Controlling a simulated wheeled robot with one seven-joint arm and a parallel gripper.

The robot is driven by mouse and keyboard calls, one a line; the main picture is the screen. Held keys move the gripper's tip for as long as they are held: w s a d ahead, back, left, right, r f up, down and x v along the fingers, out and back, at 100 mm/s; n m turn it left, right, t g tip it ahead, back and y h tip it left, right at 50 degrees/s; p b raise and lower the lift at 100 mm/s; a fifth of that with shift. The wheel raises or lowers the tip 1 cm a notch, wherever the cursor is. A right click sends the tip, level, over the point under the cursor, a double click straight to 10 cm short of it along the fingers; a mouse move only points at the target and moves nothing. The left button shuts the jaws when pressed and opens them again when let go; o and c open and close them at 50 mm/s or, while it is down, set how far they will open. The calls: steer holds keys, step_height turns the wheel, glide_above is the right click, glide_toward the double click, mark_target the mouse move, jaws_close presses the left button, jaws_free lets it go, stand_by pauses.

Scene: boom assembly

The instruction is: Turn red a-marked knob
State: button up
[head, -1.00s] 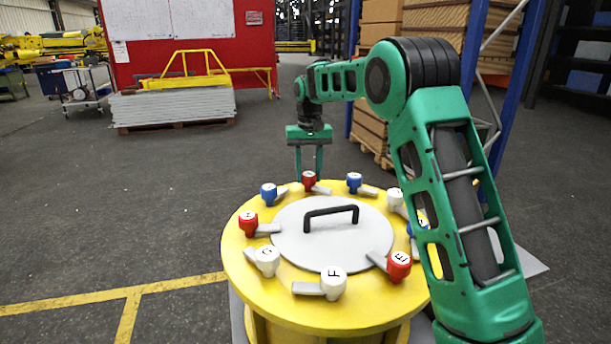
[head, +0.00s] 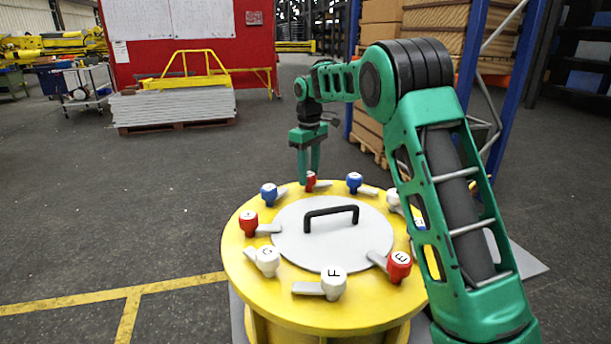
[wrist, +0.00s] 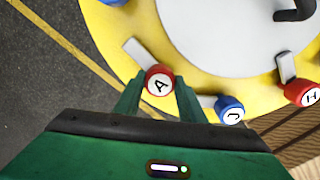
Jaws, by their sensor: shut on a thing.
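The red A-marked knob (wrist: 159,81) shows in the wrist view, with a grey lever beside it pointing up and left. It stands on the far rim of the round yellow table (head: 245,268); in the head view this red knob (head: 311,180) is partly covered by the fingers. My gripper (wrist: 157,84) has one finger on each side of the knob and is shut on it. In the head view my gripper (head: 309,178) points down at the far rim.
Blue knobs (head: 268,194) (head: 354,182) flank the red one. Several other red, white and blue lever knobs ring the grey lid (head: 290,245), which has a black handle (head: 331,212). My arm hides part of the right rim.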

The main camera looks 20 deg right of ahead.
mark_target(309, 173)
steer(key=shift+w+r+n, duration=0.15)
steer(key=shift+w+n, duration=0.05)
steer(key=shift+n, duration=0.1)
stand_by(0.4)
steer(key=o, duration=1)
steer(key=shift+o, duration=0.2)
steer(key=shift+s, duration=0.1)
step_height(309, 173, up, 11)
steer(key=shift+f, duration=0.2)
steer(key=shift+d, duration=0.1)
